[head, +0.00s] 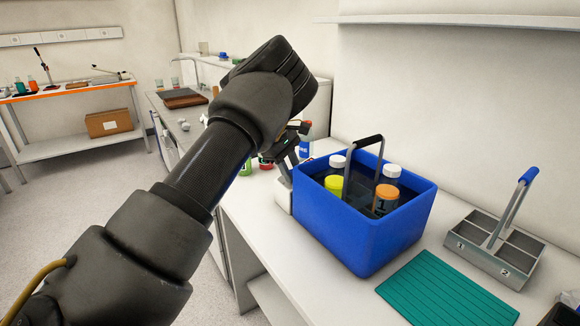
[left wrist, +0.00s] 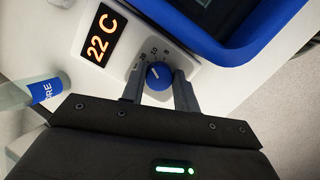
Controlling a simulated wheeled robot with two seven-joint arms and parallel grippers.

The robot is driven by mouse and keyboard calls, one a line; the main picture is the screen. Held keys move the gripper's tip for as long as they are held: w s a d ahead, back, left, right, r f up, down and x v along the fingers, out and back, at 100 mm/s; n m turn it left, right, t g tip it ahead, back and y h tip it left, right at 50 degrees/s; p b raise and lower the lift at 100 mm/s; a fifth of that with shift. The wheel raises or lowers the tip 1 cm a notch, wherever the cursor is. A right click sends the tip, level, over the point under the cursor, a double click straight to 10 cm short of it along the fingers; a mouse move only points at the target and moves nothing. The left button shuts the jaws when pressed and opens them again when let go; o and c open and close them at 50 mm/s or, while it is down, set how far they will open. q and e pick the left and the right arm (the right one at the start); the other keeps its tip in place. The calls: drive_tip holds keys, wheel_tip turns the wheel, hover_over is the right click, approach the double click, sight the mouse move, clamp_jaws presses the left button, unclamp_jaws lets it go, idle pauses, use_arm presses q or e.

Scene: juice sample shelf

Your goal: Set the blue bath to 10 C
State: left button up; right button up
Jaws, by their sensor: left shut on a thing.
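The blue bath (head: 352,232) stands on the white counter and holds several capped bottles. In the left wrist view its blue rim (left wrist: 205,40) shows at the top. Its display (left wrist: 102,36) reads 22 C in orange. A round blue dial (left wrist: 159,76) with a white pointer line and a number scale sits on the white panel beside the display. My left gripper (left wrist: 159,88) is shut on the dial, one finger on each side. In the head view my left arm hides the dial and most of the gripper (head: 287,150). My right gripper is not in view.
A green mat (head: 447,290) and a grey compartment carrier (head: 494,247) with a blue-ended handle stand right of the bath. A bottle (left wrist: 35,92) with a blue label lies close to my left gripper. A wall shelf (head: 470,19) hangs above.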

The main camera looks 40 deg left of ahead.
use_arm(q)
drive_tip(key=shift+w+a+r, duration=0.1)
drive_tip(key=shift+a+r, duration=0.1)
idle(0.4)
drive_tip(key=o, duration=0.7)
drive_tip(key=shift+f, duration=0.1)
drive_tip(key=v, duration=1)
drive_tip(key=shift+r, duration=0.4)
